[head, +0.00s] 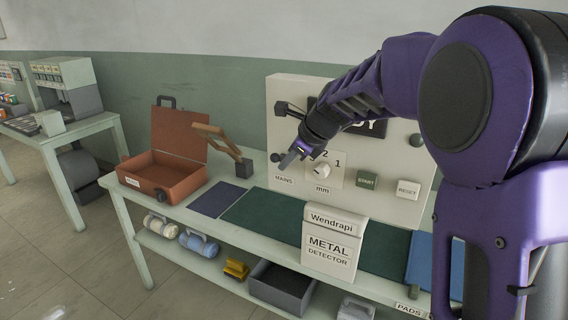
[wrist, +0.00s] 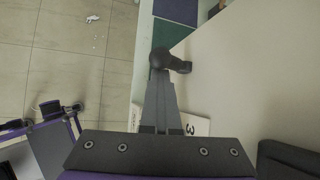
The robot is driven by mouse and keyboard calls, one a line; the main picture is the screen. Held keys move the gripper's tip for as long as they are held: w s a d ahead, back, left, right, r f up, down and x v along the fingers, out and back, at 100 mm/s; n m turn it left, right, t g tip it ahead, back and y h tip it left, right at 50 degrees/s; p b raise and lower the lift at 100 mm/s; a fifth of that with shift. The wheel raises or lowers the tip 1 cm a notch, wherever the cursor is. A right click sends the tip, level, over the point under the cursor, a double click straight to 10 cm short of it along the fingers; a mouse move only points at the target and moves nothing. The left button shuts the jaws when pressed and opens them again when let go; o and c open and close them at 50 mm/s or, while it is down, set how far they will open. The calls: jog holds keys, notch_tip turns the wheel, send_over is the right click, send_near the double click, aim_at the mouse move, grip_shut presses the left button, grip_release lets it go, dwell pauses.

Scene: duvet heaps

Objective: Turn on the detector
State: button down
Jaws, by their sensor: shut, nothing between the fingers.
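The metal detector is a beige panel (head: 394,170) standing at the back of the bench, its sign reading "Wendrapi METAL DETECTOR" (head: 333,243). Its dark display (head: 376,128) is partly hidden by my arm; the letters "DY" show. Above the label "MAINS" is a black ball-ended switch lever (head: 276,157), also in the wrist view (wrist: 161,57). My gripper (head: 287,161) is shut and empty, its tips right beside this ball; I cannot tell whether they touch.
An open orange case (head: 165,181) and a wooden hinged arm on a dark block (head: 244,168) stand left of the panel. A dark green belt (head: 265,216) runs along the bench. A black fitting (head: 284,108) sticks out at the panel's upper left.

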jog(key=v, duration=1.6)
jog(key=shift+s+r+p, duration=0.25)
jog(key=shift+p, duration=0.15)
jog(key=shift+w+d, duration=0.15)
